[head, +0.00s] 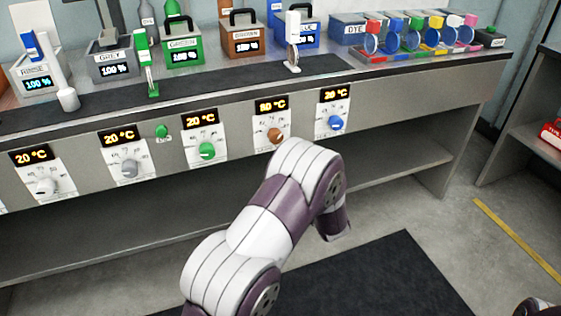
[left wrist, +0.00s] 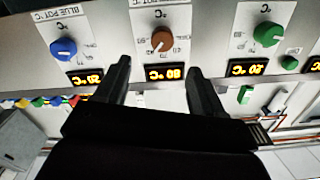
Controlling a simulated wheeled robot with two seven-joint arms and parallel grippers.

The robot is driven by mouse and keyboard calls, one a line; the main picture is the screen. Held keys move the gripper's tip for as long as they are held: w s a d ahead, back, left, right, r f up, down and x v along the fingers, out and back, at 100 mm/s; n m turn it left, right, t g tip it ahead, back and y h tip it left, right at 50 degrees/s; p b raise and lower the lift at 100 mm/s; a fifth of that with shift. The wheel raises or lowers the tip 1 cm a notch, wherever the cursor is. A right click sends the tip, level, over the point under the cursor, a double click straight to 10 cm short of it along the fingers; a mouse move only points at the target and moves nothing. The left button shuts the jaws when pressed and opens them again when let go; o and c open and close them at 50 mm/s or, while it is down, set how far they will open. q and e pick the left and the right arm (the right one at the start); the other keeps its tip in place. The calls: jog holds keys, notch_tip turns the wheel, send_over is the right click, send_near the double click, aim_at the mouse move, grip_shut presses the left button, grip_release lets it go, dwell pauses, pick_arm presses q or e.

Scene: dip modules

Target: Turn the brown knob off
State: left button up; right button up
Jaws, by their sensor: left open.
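The brown knob (head: 274,135) sits on a white dial plate on the counter's front panel, partly close behind my arm in the head view. The display (head: 271,105) above it reads 80 °C. In the left wrist view, which is upside down, the brown knob (left wrist: 162,39) shows a pale pointer line, and its display (left wrist: 165,74) lies between the fingers. My left gripper (left wrist: 163,80) is open and empty, its two dark fingers spread in front of the brown knob's panel, apart from the knob. The head view hides its fingers behind my arm. My right gripper is not in view.
A blue knob (head: 335,122) and a green knob (head: 207,151) flank the brown one; their displays read 20 °C. Grey and white knobs are farther left. Coloured pots, including the brown pot (head: 243,41), stand on the counter (head: 420,72). Floor in front is clear.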

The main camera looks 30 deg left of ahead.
aim_at(275, 136)
pick_arm(q)
jog(key=b+x, duration=0.2)
jog(key=x, duration=1)
jog(key=shift+a+r+b, duration=0.2)
jog(key=shift+b, duration=0.2)
jog(key=shift+s, duration=0.1)
jog(key=c, duration=1.1)
